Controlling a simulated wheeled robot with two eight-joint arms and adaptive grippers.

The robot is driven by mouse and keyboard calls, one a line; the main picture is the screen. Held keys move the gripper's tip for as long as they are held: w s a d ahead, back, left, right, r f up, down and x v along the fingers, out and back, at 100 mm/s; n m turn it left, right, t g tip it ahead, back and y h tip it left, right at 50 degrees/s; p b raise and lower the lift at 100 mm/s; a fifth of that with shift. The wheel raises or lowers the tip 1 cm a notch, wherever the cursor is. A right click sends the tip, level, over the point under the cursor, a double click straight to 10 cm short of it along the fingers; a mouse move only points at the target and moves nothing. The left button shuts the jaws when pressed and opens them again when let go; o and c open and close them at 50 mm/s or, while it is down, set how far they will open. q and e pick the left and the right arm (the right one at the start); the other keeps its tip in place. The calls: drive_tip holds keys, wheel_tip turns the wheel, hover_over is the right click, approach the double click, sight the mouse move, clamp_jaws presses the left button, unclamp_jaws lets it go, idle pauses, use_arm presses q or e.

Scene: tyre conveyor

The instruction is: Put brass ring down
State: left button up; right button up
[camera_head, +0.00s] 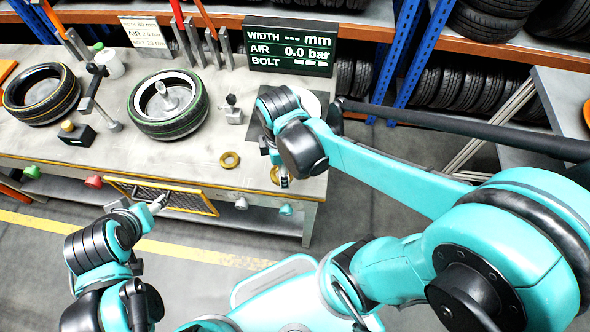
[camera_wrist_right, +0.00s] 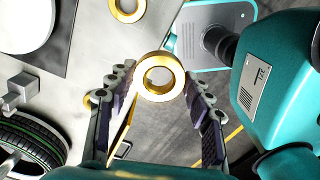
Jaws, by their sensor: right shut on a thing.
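My right gripper (camera_head: 284,180) is by the bench's front right edge in the head view. In the right wrist view its fingers (camera_wrist_right: 160,84) are shut on a brass ring (camera_wrist_right: 144,77), which sits between the tips with its hole facing the camera. This held ring also shows in the head view (camera_head: 275,175), partly hidden by the gripper. A second brass ring (camera_head: 230,159) lies flat on the bench to the left; it shows at the top of the wrist view (camera_wrist_right: 127,10). My left gripper (camera_head: 157,204) is low in front of the bench; its jaw state is unclear.
The grey bench (camera_head: 215,178) carries a green-striped tyre (camera_head: 170,128), a yellow-striped tyre (camera_head: 14,98), a small grey fixture (camera_head: 233,110) and a black block (camera_head: 77,135). A display board (camera_head: 290,46) stands behind. Bare bench top surrounds the lying ring.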

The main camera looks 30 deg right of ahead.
drive_tip(key=b, duration=0.4)
hover_over(267, 166)
wheel_tip(267, 166, down, 7)
drive_tip(key=shift+f, duration=0.2)
drive_tip(key=shift+f+b, duration=0.9)
drive_tip(key=shift+f, duration=1.1)
drive_tip(key=shift+r, duration=0.1)
drive_tip(key=o, duration=1.4)
drive_tip(key=shift+f, duration=0.2)
drive_tip(key=shift+r, duration=0.15)
